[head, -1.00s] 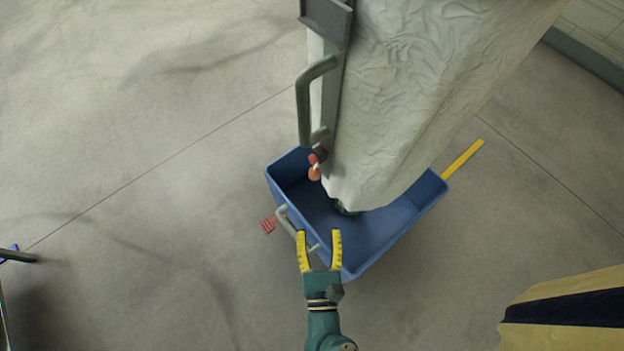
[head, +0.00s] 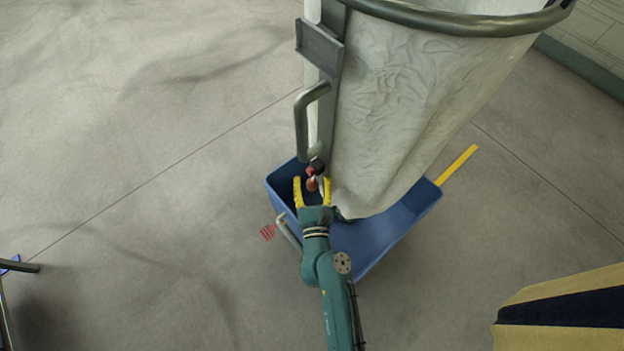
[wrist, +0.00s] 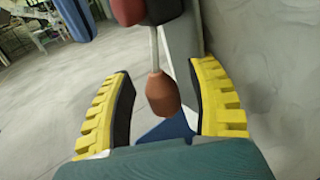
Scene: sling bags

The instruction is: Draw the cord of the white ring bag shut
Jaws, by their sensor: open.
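The white ring bag (head: 400,110) hangs from a grey metal ring (head: 450,22) at the top of the head view, its lower end over a blue bin. A cord with a brown-orange toggle (wrist: 163,93) hangs from a red and black fitting (wrist: 145,10) beside the bag; the toggle also shows in the head view (head: 311,184). My gripper (head: 312,181) is open, its yellow fingers on either side of the toggle. In the wrist view the toggle hangs between the fingers (wrist: 165,105), with gaps visible on both sides. The cord's upper end is hidden by the fitting.
The blue bin (head: 375,245) stands on the floor below the bag. A grey post with a handle (head: 302,125) runs along the bag's left side. A yellow strip (head: 457,165) lies right of the bin. The floor at left is mostly clear.

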